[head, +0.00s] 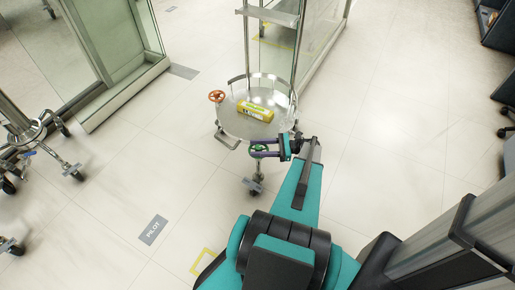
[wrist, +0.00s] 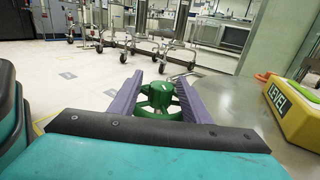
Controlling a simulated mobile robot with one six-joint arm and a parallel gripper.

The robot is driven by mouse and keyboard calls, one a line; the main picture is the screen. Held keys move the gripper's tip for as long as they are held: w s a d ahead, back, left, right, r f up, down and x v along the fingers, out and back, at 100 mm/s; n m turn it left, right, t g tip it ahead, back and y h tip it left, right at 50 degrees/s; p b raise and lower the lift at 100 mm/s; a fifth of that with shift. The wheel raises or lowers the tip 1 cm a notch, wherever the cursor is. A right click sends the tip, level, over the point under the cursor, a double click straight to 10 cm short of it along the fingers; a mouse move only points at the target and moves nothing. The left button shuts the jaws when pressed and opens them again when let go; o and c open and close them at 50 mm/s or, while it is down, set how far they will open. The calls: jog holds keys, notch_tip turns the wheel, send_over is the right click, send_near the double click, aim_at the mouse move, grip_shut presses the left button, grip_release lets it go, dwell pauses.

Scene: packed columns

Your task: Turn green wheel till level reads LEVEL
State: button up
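The green wheel (head: 259,151) is at the front edge of a round metal platform (head: 232,124). In the wrist view the green wheel (wrist: 158,112) lies between the two purple fingers of my gripper (wrist: 159,76). The fingers stand apart on either side of it; contact is not clear. In the head view my gripper (head: 263,147) reaches the wheel from the right. The yellow level (head: 255,110) lies on the platform. In the wrist view the level (wrist: 298,113) has a dark label reading "LEVEL"; I cannot tell whether this is a name or a reading.
An orange wheel (head: 216,96) is at the platform's left edge. Upright metal posts and a glass-walled cabinet (head: 322,30) stand behind. Wheeled stands (head: 30,140) are at the left. The tiled floor around the platform is mostly clear, with a "PILOT" floor label (head: 153,230).

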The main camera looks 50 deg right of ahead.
jog(key=shift+d, duration=0.15)
jog(key=shift+s+d, duration=0.2)
jog(key=p+v, duration=0.4)
jog(key=v, duration=0.9)
jog(key=shift+s+r, duration=0.1)
jog(key=shift+s, duration=0.1)
dwell(0.5)
